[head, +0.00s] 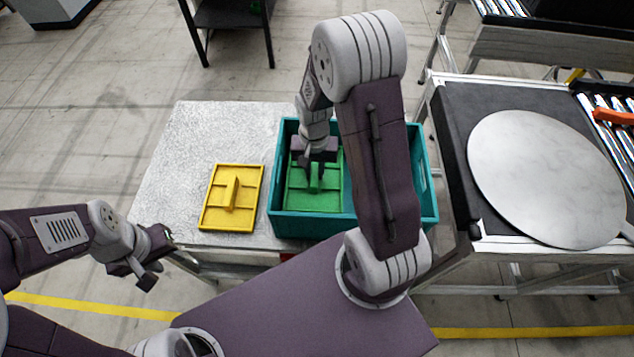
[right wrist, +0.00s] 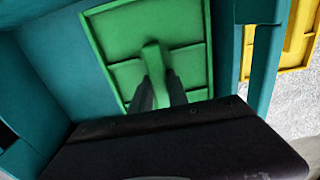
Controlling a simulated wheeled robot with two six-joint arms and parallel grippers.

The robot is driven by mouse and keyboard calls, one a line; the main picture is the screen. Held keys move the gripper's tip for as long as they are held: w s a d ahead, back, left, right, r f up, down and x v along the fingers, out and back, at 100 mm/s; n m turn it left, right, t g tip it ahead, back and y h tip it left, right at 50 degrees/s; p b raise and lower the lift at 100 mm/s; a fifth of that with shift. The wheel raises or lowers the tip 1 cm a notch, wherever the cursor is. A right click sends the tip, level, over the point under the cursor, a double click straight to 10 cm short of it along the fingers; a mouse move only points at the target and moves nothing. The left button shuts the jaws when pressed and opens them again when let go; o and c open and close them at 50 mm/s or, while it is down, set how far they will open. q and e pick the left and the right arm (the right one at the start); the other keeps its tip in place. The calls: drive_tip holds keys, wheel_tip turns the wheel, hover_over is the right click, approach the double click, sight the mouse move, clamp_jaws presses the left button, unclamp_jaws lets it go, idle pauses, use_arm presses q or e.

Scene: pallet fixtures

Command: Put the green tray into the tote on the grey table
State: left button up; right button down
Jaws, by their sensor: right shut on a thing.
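The green tray (head: 312,202) is inside the teal tote (head: 305,226), which stands on the grey table (head: 180,152). My right gripper (head: 316,176) reaches down into the tote and is shut on the upright handle of the green tray. In the right wrist view, both fingers close on the handle of the tray (right wrist: 115,40), with the tote's walls (right wrist: 57,65) around it. Whether the tray touches the tote's floor cannot be told. My right arm hides part of the tote's right side. My left gripper (head: 146,267) is empty and open, off the table's front left corner.
A yellow tray (head: 213,213) with an upright handle lies on the table left of the tote. To the right, a black-topped stand holds a round grey disc (head: 545,178) beside a roller conveyor (head: 600,115). The table's left part is clear.

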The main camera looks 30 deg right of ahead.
drive_tip(key=shift+s+a+f, duration=0.1)
drive_tip(key=shift+s+f, duration=0.05)
drive_tip(key=shift+f, duration=0.3)
drive_tip(key=shift+s+a+f, duration=0.1)
drive_tip(key=shift+s+f, duration=0.05)
drive_tip(key=shift+f, duration=0.25)
wheel_tip(320, 180, down, 4)
drive_tip(key=shift+w+d+f, duration=0.1)
drive_tip(key=shift+w+f, duration=0.05)
drive_tip(key=shift+f, duration=0.05)
drive_tip(key=shift+f, duration=0.15)
drive_tip(key=c, duration=1.3)
unclamp_jaws()
drive_tip(key=shift+r, duration=0.2)
